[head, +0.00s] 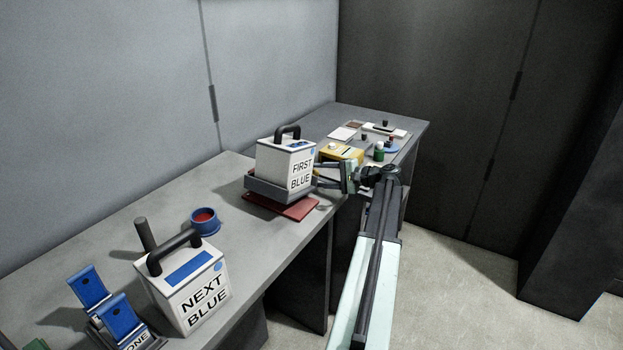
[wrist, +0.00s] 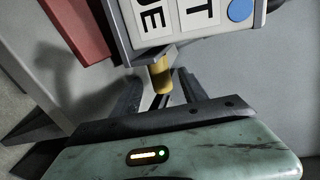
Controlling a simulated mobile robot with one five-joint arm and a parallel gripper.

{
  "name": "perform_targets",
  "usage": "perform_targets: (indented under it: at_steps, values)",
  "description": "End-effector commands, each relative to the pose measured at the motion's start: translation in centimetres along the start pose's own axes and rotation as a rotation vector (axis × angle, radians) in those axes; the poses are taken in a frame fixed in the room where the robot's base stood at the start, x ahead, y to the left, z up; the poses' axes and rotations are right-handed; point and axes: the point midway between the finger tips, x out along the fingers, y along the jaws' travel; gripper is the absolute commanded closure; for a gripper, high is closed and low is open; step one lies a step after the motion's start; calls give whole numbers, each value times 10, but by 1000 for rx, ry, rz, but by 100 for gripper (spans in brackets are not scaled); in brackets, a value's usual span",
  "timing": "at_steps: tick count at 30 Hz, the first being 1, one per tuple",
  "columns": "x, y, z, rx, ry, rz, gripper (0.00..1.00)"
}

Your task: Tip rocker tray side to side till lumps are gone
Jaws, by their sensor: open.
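A dark grey tray (head: 262,190), which looks like the rocker tray, sits on a red plate (head: 298,208) on the bench. A white box marked FIRST BLUE (head: 272,160) stands on it and hides its inside, so no lumps show. My gripper (head: 318,174) is just right of the tray and box. In the wrist view, my open gripper (wrist: 160,92) has a short yellow peg (wrist: 160,76) at the gap between its fingers. The peg is close below the box (wrist: 205,42); I cannot tell whether a finger touches it. The red plate (wrist: 82,32) is at the upper left.
A white box marked NEXT BLUE (head: 188,290), a blue cup with red inside (head: 204,221) and blue-topped holders (head: 118,315) stand nearer on the bench. A yellow device (head: 343,153) and small items are behind. Open floor (head: 450,275) lies right.

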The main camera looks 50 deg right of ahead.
Motion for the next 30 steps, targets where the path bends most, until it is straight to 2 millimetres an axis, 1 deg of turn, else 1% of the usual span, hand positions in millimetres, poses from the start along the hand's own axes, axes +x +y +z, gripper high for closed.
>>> perform_targets:
  at_steps: [1,3,6,10,16,17,18,20,21,22,23,30]
  values:
    - [12,2,-1,-1,-1,1,48]
    - [23,2,-1,0,-1,1,48]
    - [36,2,-1,0,0,0,48]
    - [43,1,0,1,1,0,48]
    - [43,0,0,1,1,0,48]
    - [44,0,0,1,1,0,51]
    - [44,0,0,1,0,0,62]
    - [44,0,0,1,0,0,79]
    - [44,0,0,1,0,0,90]
    - [44,0,0,0,0,0,98]
    - [44,0,0,0,0,0,100]
    - [43,0,0,0,1,1,100]
